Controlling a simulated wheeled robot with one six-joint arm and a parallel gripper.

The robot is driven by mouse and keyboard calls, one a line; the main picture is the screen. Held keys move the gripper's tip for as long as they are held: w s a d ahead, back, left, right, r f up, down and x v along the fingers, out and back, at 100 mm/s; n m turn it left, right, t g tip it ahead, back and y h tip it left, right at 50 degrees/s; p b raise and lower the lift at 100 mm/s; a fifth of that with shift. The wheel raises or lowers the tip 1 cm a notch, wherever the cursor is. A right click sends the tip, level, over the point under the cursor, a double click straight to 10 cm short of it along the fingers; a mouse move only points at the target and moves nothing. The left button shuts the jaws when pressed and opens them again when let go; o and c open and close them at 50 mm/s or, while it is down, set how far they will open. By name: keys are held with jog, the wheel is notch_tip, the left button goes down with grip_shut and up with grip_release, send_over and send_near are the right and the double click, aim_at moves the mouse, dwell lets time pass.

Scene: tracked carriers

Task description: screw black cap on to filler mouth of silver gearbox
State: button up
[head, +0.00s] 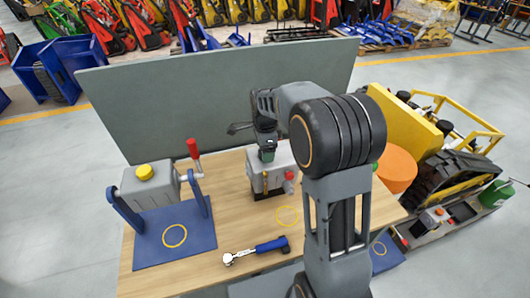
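A silver-grey gearbox (255,174) stands on the wooden bench in the middle, with a red fitting (290,176) at its right and a narrow brass-coloured strip on its front. My gripper (267,157) is directly over its top, pointing down, at or very near the top face. The gripper and wrist hide the filler mouth. No black cap can be made out; the fingers are too small and dark to show whether they hold one. Another grey box (148,188) with a yellow cap (144,172) sits at left in a blue stand.
A red-handled lever (194,150) rises beside the left box. A blue-handled ratchet (256,249) lies at the bench front. A grey panel (200,95) stands behind the bench. An orange round object (396,168) and a yellow tracked carrier (455,180) are right.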

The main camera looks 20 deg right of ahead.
jog(key=n, duration=1.3)
jog(key=shift+n, duration=0.4)
jog(key=n, duration=0.4)
jog(key=c, duration=0.8)
jog(key=m, duration=0.7)
jog(key=shift+m, duration=1.4)
